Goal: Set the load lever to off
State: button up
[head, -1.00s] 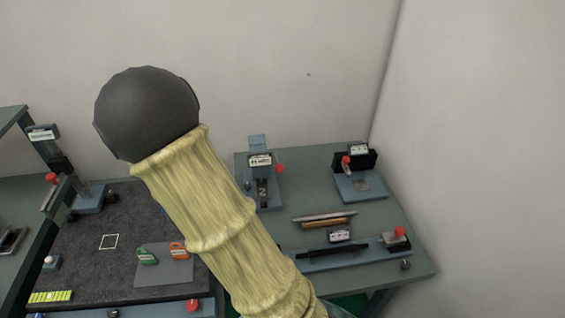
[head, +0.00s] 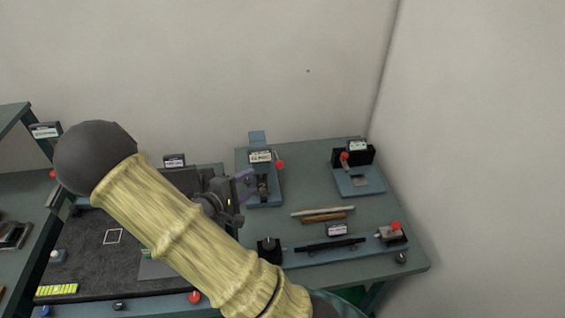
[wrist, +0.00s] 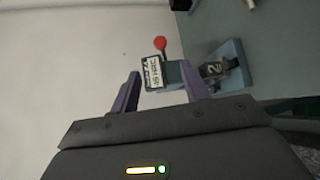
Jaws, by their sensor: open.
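A blue-grey station with a red ball-ended lever (head: 280,164) and a white label plate (head: 260,157) stands at the back left of the right-hand table. Its label is too small to read surely, so I cannot tell whether this is the load lever. In the wrist view the red ball (wrist: 160,43) shows beyond and between my fingers, beside the label plate (wrist: 153,74). My gripper (head: 247,184) is open and empty, just left of this station in the head view. The purple fingers also show in the wrist view (wrist: 160,72), apart from the lever.
Another red-knobbed station (head: 360,180) stands at the back right. Two rods (head: 323,214) lie mid-table, and a long blue fixture (head: 325,250) with a red knob (head: 396,226) lies in front. My arm hides part of the dark mat (head: 85,250) at left.

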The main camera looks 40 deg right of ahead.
aim_at(277, 165)
jog(key=p+x, duration=0.3)
jog(key=x, duration=1.3)
jog(key=shift+d+f+p, duration=0.1)
jog(key=shift+d+p, duration=0.2)
jog(key=shift+p, duration=0.05)
grip_shut()
